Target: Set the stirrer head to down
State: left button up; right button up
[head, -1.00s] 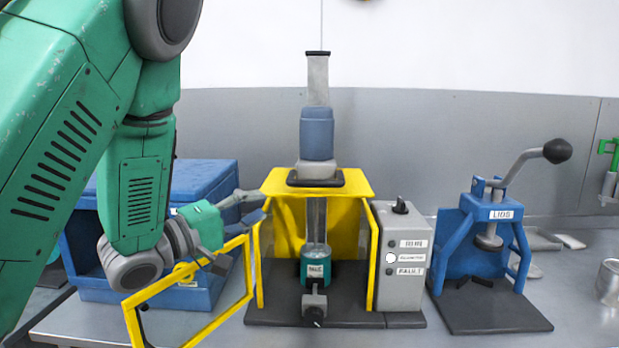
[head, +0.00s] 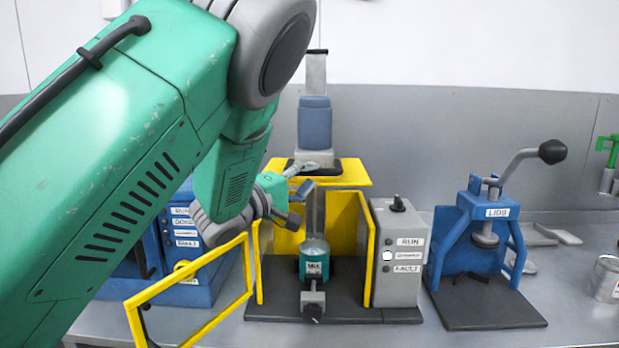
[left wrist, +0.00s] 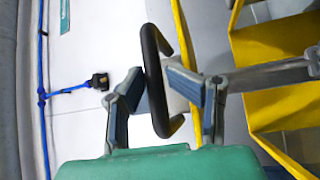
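The stirrer head (head: 315,122) is a blue-grey motor on a grey base, raised at the top of the yellow guard (head: 350,175) with a grey column behind it. A shaft runs down toward the teal vessel (head: 314,268). My left gripper (head: 308,178) is just in front of the guard's top, below the motor. In the left wrist view, its two fingers (left wrist: 155,75) are spread on either side of a black bar handle (left wrist: 152,85), with no clear grip on it. The arm hides part of the guard's left side. My right gripper is not in view.
The yellow-framed door (head: 190,300) stands swung open to the front left. A grey control box (head: 398,255) with labels is right of the guard. A blue press with a lever (head: 475,245) stands further right, and a blue unit (head: 190,285) is behind the door.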

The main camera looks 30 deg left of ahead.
pick_arm(q)
jog(key=shift+w+f, duration=0.2)
grip_shut()
notch_tip(320, 180, down, 10)
jog(key=b, duration=0.2)
jog(key=shift+s+r, duration=0.15)
jog(key=shift+r, duration=0.05)
jog(key=shift+d+f, duration=0.1)
grip_release()
